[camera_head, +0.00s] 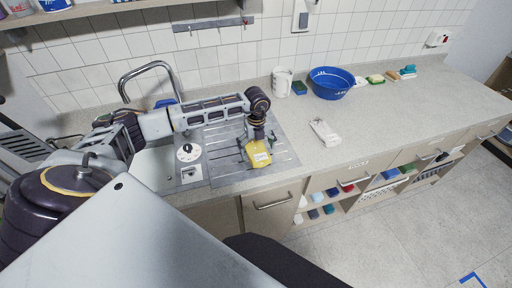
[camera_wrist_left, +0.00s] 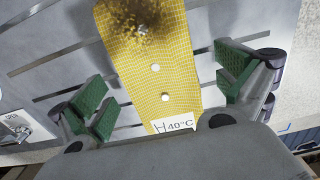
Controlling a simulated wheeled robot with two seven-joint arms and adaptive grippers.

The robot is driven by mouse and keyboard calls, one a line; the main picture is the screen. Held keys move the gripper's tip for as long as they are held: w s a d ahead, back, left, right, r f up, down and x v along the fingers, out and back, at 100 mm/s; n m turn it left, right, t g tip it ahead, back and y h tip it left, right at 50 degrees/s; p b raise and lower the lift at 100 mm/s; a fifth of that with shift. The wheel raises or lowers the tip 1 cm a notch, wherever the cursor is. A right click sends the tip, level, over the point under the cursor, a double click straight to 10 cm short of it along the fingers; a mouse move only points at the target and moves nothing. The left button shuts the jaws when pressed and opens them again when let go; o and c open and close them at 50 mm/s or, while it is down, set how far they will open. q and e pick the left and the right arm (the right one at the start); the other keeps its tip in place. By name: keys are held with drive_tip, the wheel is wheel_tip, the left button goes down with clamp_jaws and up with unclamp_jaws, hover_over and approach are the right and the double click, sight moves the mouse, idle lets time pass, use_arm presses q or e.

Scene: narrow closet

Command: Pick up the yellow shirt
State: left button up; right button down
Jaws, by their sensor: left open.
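The yellow shirt (camera_head: 258,158) is a small folded piece lying on the grooved metal drainboard (camera_head: 228,166) near the counter's front edge. In the left wrist view the shirt (camera_wrist_left: 155,55) shows a fine check pattern, white buttons, a dark stain at its top end and a white "40°C" tag at the near end. My left gripper (camera_head: 257,142) is over the shirt, open and empty. In the left wrist view the green-padded fingers of this gripper (camera_wrist_left: 163,85) stand on either side of the shirt, with gaps between. My right gripper is not in view.
Left of the drainboard is a panel with a dial (camera_head: 188,152); a faucet (camera_head: 150,72) rises behind. A white mug (camera_head: 282,82), blue basin (camera_head: 330,83) and sponges (camera_head: 376,79) stand at the back. A pale packet (camera_head: 325,132) lies to the right. The right counter is mostly clear.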

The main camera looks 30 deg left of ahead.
sight(256, 146)
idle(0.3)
use_arm(q)
drive_tip(key=c, duration=1.2)
drive_tip(key=shift+r, duration=0.1)
drive_tip(key=shift+r+b, duration=0.9)
drive_tip(key=shift+r, duration=4)
